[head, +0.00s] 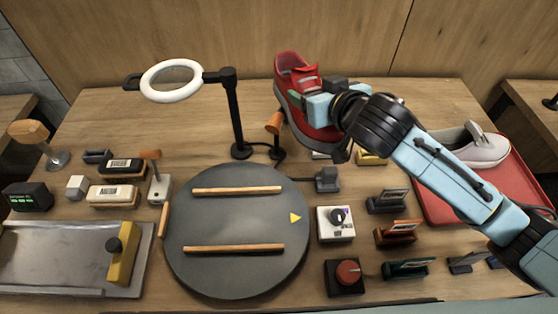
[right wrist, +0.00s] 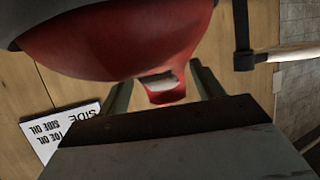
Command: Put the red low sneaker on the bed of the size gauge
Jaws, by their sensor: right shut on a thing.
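The red low sneaker (head: 290,75) is held in the air above the back of the table, behind the round grey turntable. My right gripper (head: 305,100) is shut on it. In the right wrist view the red sneaker (right wrist: 140,45) fills the top, with its pull tab between the fingers of the right gripper (right wrist: 163,88). The metal plate with a yellow slider, which looks like the size gauge (head: 50,255), lies at the front left. Its bed is bare apart from the slider (head: 124,254). My left gripper is not in view.
The turntable (head: 235,225) with two wooden bars fills the middle. A ring lamp (head: 172,80) on a black post stands behind it. Brushes (head: 112,194) and small blocks crowd the left. A red tray (head: 470,190) with a pale shoe (head: 478,148) is at the right.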

